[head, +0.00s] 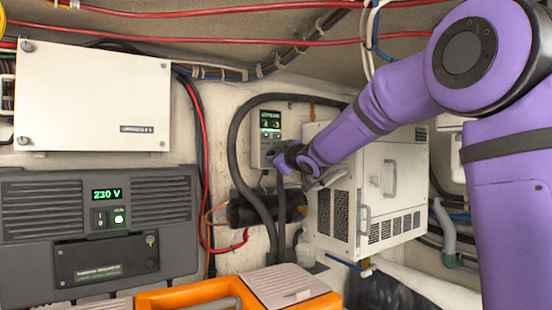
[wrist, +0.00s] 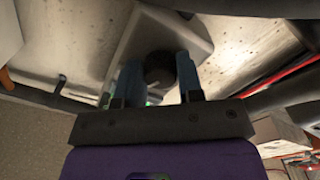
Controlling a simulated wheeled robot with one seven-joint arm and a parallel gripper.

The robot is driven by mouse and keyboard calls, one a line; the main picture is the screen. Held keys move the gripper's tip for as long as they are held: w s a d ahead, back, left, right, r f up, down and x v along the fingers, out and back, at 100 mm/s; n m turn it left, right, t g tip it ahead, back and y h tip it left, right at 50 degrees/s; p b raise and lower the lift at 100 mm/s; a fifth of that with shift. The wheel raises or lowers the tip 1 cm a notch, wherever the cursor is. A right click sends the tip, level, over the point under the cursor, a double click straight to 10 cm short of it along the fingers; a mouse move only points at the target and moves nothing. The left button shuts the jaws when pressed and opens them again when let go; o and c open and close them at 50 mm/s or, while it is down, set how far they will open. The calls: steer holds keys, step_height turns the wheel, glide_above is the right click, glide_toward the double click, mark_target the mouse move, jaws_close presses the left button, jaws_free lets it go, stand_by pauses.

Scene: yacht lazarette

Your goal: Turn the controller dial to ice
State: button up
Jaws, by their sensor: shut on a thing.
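The controller (head: 270,124) is a small pale box on the back wall with a green-lit display; its lettering is too small to read. My gripper (head: 280,158) reaches its lower part from the right and hides the dial in the head view. In the wrist view, the round black dial (wrist: 159,66) sits between the two blue-grey fingers of my gripper (wrist: 159,76), which is shut on it. The controller's pale face (wrist: 143,32) shows behind the dial. The dial's pointer and the ice mark cannot be made out.
A white louvred unit (head: 375,185) stands just right of the controller, below my arm. A thick black hose (head: 237,150) curves close on the left. A dark 230 V unit (head: 100,225) and white cabinet (head: 92,95) are further left. An orange case (head: 190,294) lies in front.

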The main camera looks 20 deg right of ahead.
steer(key=shift+f, duration=0.1)
steer(key=o, duration=0.9)
steer(key=s, duration=0.3)
steer(key=s+d, duration=0.1)
steer(key=s, duration=0.3)
steer(key=s+d, duration=0.1)
steer(key=s, duration=0.2)
steer(key=shift+s, duration=0.35)
